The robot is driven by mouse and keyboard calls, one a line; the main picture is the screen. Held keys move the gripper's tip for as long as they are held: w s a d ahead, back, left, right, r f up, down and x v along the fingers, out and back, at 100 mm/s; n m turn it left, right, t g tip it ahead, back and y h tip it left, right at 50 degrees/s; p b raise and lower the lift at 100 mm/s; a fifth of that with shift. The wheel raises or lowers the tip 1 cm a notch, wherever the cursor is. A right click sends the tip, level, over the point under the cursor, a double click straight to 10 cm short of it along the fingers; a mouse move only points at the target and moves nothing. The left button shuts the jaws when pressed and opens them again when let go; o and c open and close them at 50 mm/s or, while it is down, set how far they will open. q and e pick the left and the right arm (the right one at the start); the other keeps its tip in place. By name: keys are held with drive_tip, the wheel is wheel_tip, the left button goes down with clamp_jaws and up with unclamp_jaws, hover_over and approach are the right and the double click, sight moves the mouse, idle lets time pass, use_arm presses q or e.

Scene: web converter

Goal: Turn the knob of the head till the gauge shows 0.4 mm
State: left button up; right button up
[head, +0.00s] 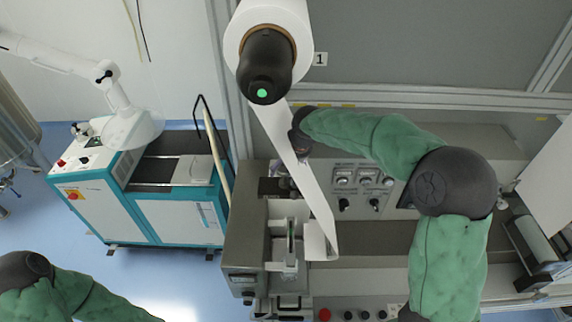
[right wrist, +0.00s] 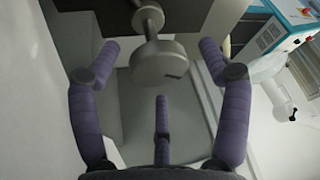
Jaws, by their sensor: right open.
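The knob (right wrist: 160,62) is a grey metal cylinder on a short stem, in the upper middle of the right wrist view. My right gripper (right wrist: 160,70) is open, its purple fingers spread to the left, right and below the knob, with visible gaps. In the head view my right gripper (head: 285,182) is small and partly hidden, beside the white web over the grey head unit (head: 246,212). I cannot make out the knob there. No gauge reading can be read. My left arm shows at the lower left, but its gripper is out of view.
A white paper roll (head: 298,22) hangs above, and its web (head: 312,190) runs down close to my right wrist. A panel with small meters and knobs (head: 360,182) stands behind. A teal and white cabinet (head: 180,215) with a white arm is at left.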

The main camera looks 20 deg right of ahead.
drive_tip(key=shift+s, duration=0.1)
drive_tip(key=shift+r, duration=0.1)
drive_tip(key=c, duration=1.2)
drive_tip(key=m+h+b, duration=0.1)
drive_tip(key=m+b, duration=0.2)
drive_tip(key=shift+a+m, duration=0.15)
drive_tip(key=shift+m, duration=0.15)
drive_tip(key=m+h+b, duration=0.1)
drive_tip(key=m+b, duration=0.1)
drive_tip(key=shift+a+m+h+b, duration=0.1)
drive_tip(key=shift+m+h+b, duration=0.2)
drive_tip(key=shift+m+b, duration=0.1)
drive_tip(key=shift+m+h+b, duration=0.4)
drive_tip(key=shift+m+b, duration=0.4)
drive_tip(key=shift+m, duration=0.4)
drive_tip(key=shift+w+r+m+g+h+b, duration=0.1)
drive_tip(key=shift+m+g+h+b, duration=0.2)
drive_tip(key=shift+m, duration=0.45)
drive_tip(key=shift+w+r+m+g+h+b, duration=0.1)
drive_tip(key=shift+m+g+h+b, duration=0.15)
drive_tip(key=shift+m, duration=0.5)
